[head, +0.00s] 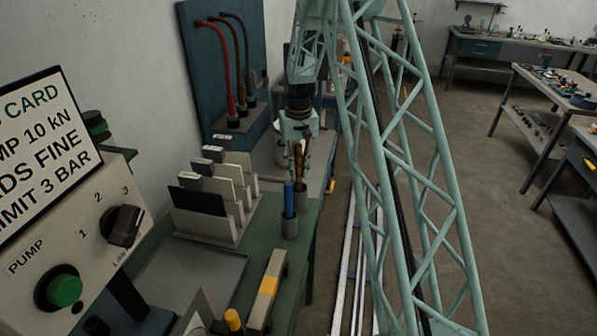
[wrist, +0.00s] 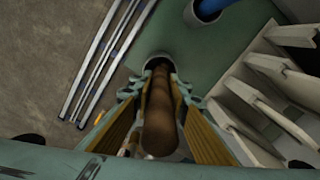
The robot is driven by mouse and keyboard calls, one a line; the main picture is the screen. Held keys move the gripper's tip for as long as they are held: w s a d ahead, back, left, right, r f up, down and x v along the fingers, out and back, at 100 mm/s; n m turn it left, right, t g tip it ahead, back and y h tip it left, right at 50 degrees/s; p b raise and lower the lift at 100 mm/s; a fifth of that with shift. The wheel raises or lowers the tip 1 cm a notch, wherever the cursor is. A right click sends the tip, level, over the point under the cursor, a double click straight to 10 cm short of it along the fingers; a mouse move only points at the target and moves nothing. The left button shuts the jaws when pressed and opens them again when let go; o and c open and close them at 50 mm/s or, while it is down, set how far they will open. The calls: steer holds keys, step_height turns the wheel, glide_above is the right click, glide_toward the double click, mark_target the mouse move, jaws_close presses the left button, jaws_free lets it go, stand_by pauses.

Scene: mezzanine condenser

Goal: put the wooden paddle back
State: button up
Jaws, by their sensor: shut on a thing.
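The wooden paddle shows as a brown rounded handle (wrist: 158,125) between the fingers of my gripper (wrist: 155,92) in the wrist view. In the head view my gripper (head: 299,148) is shut on the paddle (head: 299,170), which hangs roughly upright below it. The paddle's lower end is at the mouth of a grey cup (head: 301,197) on the green bench; the dark cup opening (wrist: 159,63) shows beyond the handle in the wrist view. The lower end is hidden, so I cannot tell how deep it sits.
A second grey cup (head: 289,228) with a blue-handled tool (head: 288,198) stands close in front. A rack of upright plates (head: 215,200) is to the left. A yellow-marked bar (head: 268,288) lies nearer on the bench. The bench's right edge is close to the cups.

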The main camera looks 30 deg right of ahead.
mark_target(299, 145)
steer(key=shift+f, duration=0.15)
steer(key=o, duration=0.8)
steer(key=shift+o, duration=0.2)
steer(key=shift+r, duration=0.25)
step_height(299, 145, up, 12)
steer(key=shift+f, duration=0.15)
stand_by(0.8)
